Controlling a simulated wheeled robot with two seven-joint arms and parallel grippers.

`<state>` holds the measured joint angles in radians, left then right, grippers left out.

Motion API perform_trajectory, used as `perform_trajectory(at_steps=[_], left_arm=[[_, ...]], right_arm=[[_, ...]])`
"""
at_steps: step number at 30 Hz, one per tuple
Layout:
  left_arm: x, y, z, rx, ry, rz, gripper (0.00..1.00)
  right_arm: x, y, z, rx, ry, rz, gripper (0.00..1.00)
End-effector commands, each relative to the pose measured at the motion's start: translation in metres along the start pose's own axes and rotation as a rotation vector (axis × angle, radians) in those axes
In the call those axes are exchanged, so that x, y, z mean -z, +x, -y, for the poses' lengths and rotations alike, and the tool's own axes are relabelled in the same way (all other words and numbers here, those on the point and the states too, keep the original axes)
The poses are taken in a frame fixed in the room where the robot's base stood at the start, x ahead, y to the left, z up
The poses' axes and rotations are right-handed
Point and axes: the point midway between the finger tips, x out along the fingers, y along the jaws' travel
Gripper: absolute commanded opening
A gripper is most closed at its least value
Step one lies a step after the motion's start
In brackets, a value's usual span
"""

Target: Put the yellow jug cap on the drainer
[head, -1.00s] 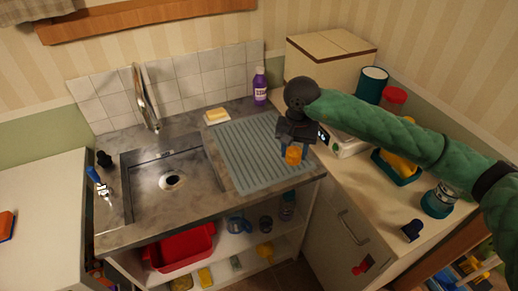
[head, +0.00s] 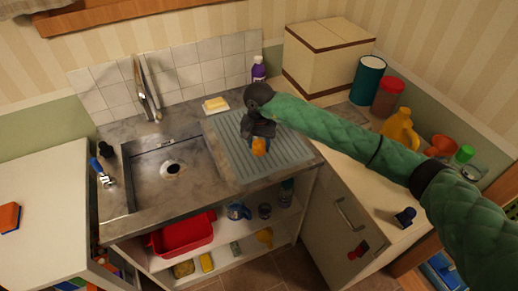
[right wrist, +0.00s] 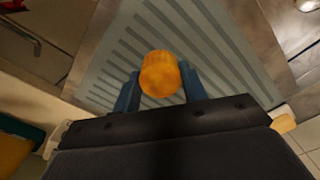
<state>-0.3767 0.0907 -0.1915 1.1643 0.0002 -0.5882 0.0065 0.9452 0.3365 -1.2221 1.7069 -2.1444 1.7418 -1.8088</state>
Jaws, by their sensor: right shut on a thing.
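The yellow-orange jug cap (head: 259,146) is held between the fingers of my right gripper (head: 260,140). The cap also shows in the right wrist view (right wrist: 160,74), between the two blue fingertips (right wrist: 158,88). The grey-blue ribbed drainer (head: 285,163) lies on the counter right of the sink. My right gripper and the cap are over the middle of the drainer; I cannot tell whether the cap touches it. In the right wrist view the drainer's ribs (right wrist: 215,40) fill the area behind the cap. My left gripper is not in view.
A yellow jug (head: 400,128) stands on the right counter near a red canister (head: 388,97) and a green canister (head: 367,80). A sponge (head: 215,104) and purple bottle (head: 258,70) stand behind the drainer. The sink (head: 170,175) is left of it.

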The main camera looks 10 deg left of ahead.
Motion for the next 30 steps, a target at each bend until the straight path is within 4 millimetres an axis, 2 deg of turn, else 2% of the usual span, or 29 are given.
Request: perform_trajectory(at_steps=[8, 17, 26, 27, 30], left_arm=[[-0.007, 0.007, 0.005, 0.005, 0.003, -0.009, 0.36], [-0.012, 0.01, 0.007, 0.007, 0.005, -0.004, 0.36], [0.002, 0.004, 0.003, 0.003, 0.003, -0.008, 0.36], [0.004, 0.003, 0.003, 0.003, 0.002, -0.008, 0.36], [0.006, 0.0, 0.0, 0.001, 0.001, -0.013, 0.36]], right_arm=[[-0.001, 0.031, 0.0, 0.001, 0.001, 0.002, 0.19], [0.0, 0.033, 0.0, 0.001, 0.0, 0.001, 0.19], [-0.001, 0.035, 0.0, 0.0, -0.001, 0.0, 0.19], [-0.001, 0.035, 0.0, 0.0, -0.001, 0.0, 0.44], [-0.001, 0.035, 0.0, 0.0, 0.0, 0.001, 0.64]])
